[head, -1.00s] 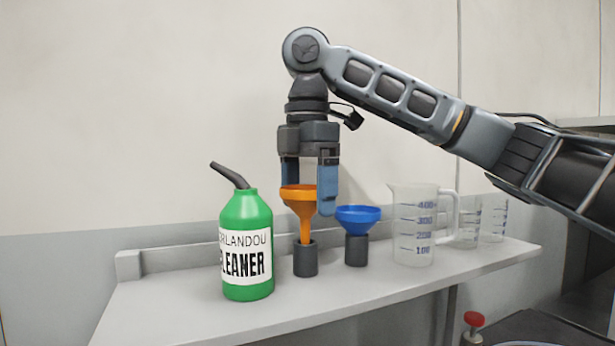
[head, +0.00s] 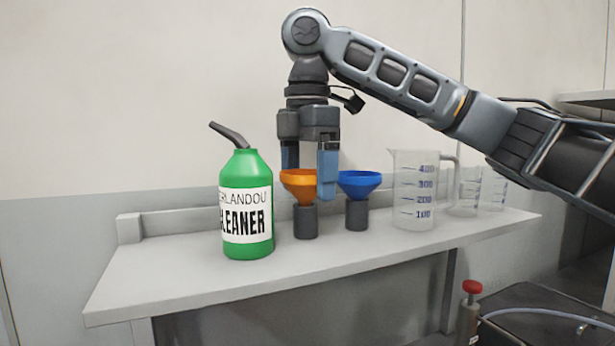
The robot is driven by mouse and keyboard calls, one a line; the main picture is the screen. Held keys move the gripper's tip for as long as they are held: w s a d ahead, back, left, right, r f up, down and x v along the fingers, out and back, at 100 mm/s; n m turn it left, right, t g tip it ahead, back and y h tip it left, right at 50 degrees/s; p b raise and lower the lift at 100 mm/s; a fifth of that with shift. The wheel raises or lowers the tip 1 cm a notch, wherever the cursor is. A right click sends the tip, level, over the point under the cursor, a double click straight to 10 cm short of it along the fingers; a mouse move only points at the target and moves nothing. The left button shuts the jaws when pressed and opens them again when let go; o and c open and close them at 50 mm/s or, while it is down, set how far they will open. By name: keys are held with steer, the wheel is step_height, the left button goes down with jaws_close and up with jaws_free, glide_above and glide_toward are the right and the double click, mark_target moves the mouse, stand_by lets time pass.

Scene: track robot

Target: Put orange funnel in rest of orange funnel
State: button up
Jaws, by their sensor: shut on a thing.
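The orange funnel (head: 297,188) is upright, with its spout down inside a dark grey cylindrical rest (head: 306,224) on the shelf. Its cone is just above the top of the rest; the spout is hidden. My gripper (head: 308,184) points down and is shut on the orange funnel. One blue finger is in front at the funnel's right side. The other is partly hidden behind the cone.
A blue funnel (head: 360,184) sits in a similar rest (head: 357,216) close on the right. A green cleaner bottle (head: 246,172) stands close on the left. A clear measuring jug (head: 408,190) and smaller clear vessels stand further right. The shelf's (head: 170,275) front left is clear.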

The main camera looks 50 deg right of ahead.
mark_target(307, 202)
steer(key=shift+f, duration=0.35)
steer(key=o, duration=0.9)
steer(key=shift+r, duration=0.15)
steer(key=shift+r, duration=3.75)
